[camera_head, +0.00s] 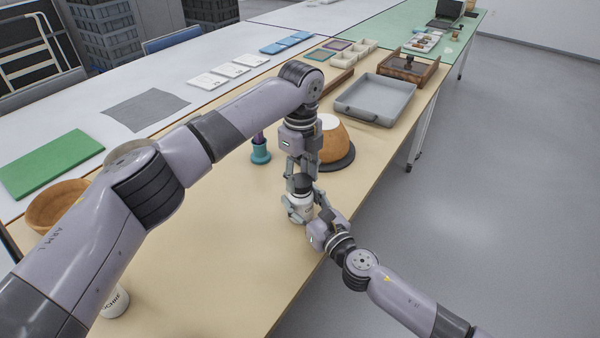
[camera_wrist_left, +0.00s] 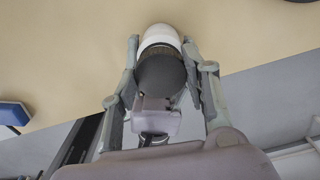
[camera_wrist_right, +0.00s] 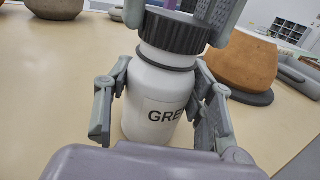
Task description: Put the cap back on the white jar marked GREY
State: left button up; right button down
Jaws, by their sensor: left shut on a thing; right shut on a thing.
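The white jar (camera_wrist_right: 155,95) with a label reading "GRE", cut off by a finger, stands upright on the table. It also shows in the head view (camera_head: 298,208). My right gripper (camera_wrist_right: 160,110) is shut around its body. The black ribbed cap (camera_wrist_right: 172,32) is at the jar's mouth, with a thin dark ring and white neck below it. My left gripper (camera_head: 301,184) comes from above and is shut on the cap, which shows in the left wrist view (camera_wrist_left: 160,75). I cannot tell whether the cap is fully seated.
An orange-brown vessel (camera_head: 333,143) on a dark disc and a teal holder (camera_head: 261,154) stand behind the jar. Another white jar (camera_head: 116,304) is partly hidden by my left arm. A grey tray (camera_head: 350,105) lies farther back. Table around the jar is clear.

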pick_arm(q)
jog(key=shift+f, duration=0.2)
jog(key=m, duration=0.2)
jog(key=shift+m, duration=0.4)
jog(key=m, duration=0.5)
jog(key=shift+d+m, duration=0.1)
jog(key=shift+m, duration=0.3)
jog(key=m, duration=0.3)
jog(key=shift+m, duration=0.4)
jog(key=m, duration=0.3)
jog(key=shift+m, duration=0.4)
jog(key=o, duration=0.8)
jog(key=shift+o, duration=0.2)
